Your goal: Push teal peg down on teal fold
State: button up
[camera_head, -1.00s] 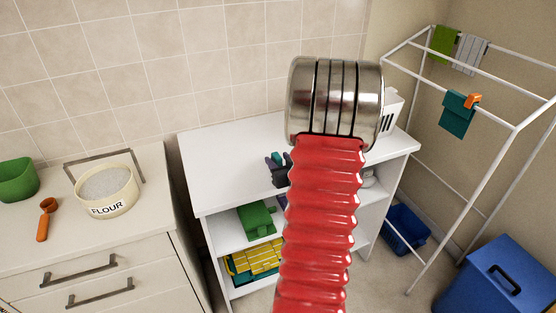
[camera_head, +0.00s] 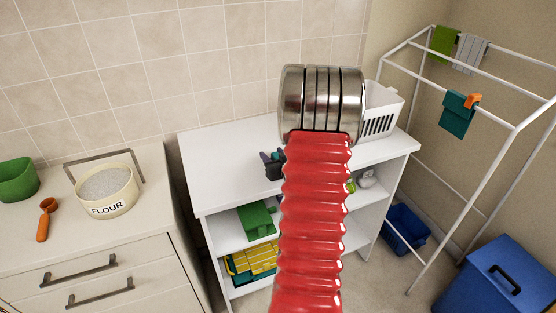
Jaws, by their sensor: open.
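A teal cloth (camera_head: 458,115) hangs folded over a bar of the white drying rack. An orange peg (camera_head: 473,100) sits at its upper right edge. My gripper (camera_head: 272,158) is a small dark shape over the white shelf top, left of my red arm, which partly covers it. It is open, far to the left of the teal cloth. A small bluish-teal patch shows by its fingers; I cannot tell whether this is the teal peg. No teal peg shows clearly elsewhere.
The white drying rack (camera_head: 422,62) also holds a green cloth (camera_head: 443,40) and a grey cloth (camera_head: 470,54). A white slotted basket (camera_head: 383,112) stands on the shelf unit (camera_head: 220,160). A blue lidded bin (camera_head: 490,275) and blue tub (camera_head: 405,228) are on the floor.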

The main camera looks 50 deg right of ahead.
jog(key=shift+c, duration=0.4)
grip_shut()
notch_tip(320, 180, up, 10)
dwell(0.8)
jog(key=shift+w+a, duration=0.1)
dwell(0.4)
